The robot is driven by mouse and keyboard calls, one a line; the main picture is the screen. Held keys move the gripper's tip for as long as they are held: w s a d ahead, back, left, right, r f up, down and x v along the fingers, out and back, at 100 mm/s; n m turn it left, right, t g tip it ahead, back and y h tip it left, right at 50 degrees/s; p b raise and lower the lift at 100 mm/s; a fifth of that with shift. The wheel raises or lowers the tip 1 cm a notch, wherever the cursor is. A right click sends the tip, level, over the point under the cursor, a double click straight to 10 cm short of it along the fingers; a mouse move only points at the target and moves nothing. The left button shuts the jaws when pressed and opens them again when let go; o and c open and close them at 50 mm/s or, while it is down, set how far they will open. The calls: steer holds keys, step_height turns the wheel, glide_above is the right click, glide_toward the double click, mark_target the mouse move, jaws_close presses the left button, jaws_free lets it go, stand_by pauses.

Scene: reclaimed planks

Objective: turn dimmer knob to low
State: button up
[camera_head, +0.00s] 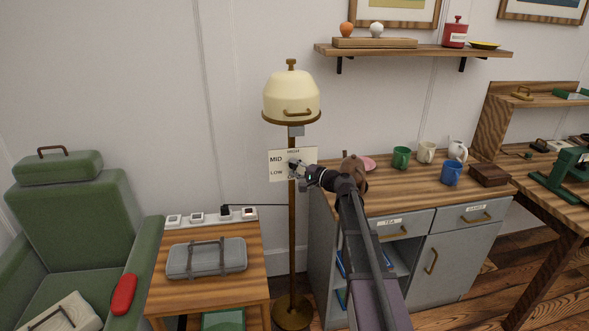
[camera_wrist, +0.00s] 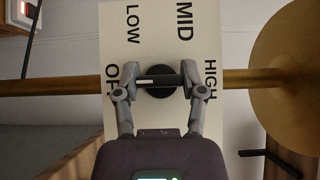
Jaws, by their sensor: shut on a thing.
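The black round dimmer knob (camera_wrist: 160,92) sits on a white label plate (camera_wrist: 147,45) in the wrist view. The plate reads OFF, LOW, MID and HIGH around the knob. My gripper (camera_wrist: 161,81) has a finger on each side of the knob and is shut on its raised grip bar. I cannot tell for sure which word the knob points to. In the head view the plate (camera_head: 278,175) is fixed to the brass pole of a floor lamp with a cream shade (camera_head: 291,97). My gripper (camera_head: 296,165) reaches it from the right and hides the knob there.
A small table (camera_head: 165,277) with a grey case (camera_head: 206,258) and a green armchair (camera_head: 85,225) stand left of the lamp. A grey cabinet (camera_head: 450,260) with mugs on top stands to the right, close to my arm. A wall shelf (camera_head: 400,52) hangs above.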

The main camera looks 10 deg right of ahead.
steer(key=shift+f+b, duration=0.1)
steer(key=shift+b, duration=0.4)
steer(key=shift+f+m+t+y+b, duration=0.15)
steer(key=shift+m+t+y+b, duration=0.35)
steer(key=shift+m+b, duration=0.5)
steer(key=m+t+b, duration=0.2)
steer(key=m+b, duration=0.1)
steer(key=b, duration=0.1)
steer(key=shift+t+y, duration=0.4)
steer(key=m+t+b, duration=0.2)
steer(key=m+t, duration=0.1)
steer(key=m, duration=0.1)
steer(key=shift+h+b, duration=0.3)
steer(key=shift+b, duration=0.1)
steer(key=shift+r+m+t+h+b, duration=0.2)
steer(key=shift+m+t+h+b, duration=0.65)
steer(key=shift+m+t, duration=0.95)
steer(key=shift+m+h, duration=0.45)
steer(key=shift+m, duration=0.25)
steer(key=o, duration=1.2)
steer(key=shift+w, duration=0.1)
steer(key=shift+c, duration=0.2)
